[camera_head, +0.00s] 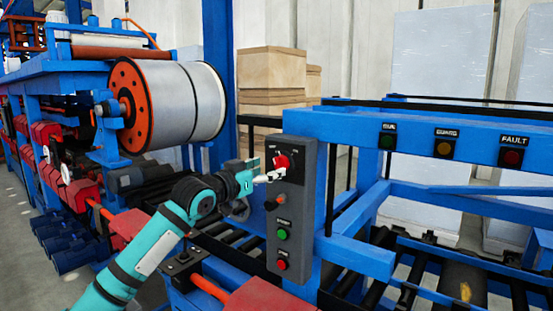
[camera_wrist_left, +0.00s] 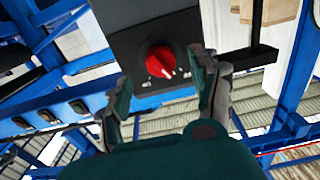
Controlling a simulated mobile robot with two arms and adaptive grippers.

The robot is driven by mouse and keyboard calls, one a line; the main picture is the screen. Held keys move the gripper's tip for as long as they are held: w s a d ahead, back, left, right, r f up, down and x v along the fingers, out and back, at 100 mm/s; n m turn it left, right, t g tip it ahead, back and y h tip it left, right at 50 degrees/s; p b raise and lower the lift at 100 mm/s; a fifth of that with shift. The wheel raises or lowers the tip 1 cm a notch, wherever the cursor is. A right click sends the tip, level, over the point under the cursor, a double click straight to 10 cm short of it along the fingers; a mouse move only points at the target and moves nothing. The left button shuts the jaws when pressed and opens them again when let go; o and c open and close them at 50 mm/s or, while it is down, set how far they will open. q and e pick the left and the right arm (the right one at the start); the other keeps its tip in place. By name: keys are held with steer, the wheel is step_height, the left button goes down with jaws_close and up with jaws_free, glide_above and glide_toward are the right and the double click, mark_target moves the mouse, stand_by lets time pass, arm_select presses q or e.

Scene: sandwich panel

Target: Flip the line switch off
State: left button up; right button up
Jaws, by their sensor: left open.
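In the left wrist view the knob (camera_wrist_left: 161,60) shows a white pointer mark, with small labels on the plate that I cannot read. My left gripper (camera_head: 268,176) is in front of the box, close to the knob. In the left wrist view its two fingers (camera_wrist_left: 162,90) are spread apart, with the knob ahead between them and nothing held. I cannot tell whether a finger touches the knob or plate. My right gripper is not in view.
Blue rails and rollers surround the box. A large metal coil (camera_head: 185,100) is at the left, and indicator lamps (camera_head: 443,148) line the right rail.

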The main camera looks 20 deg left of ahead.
mark_target(276, 166)
arm_select(q)
steer(key=shift+p+x, duration=0.6)
steer(key=shift+x, duration=1.75)
steer(key=c, duration=1.2)
steer(key=shift+d+r+n+p, duration=0.1)
steer(key=shift+r+n+p, duration=0.05)
steer(key=shift+n+p, duration=1)
steer(key=shift+n, duration=0.85)
steer(key=o, duration=1.2)
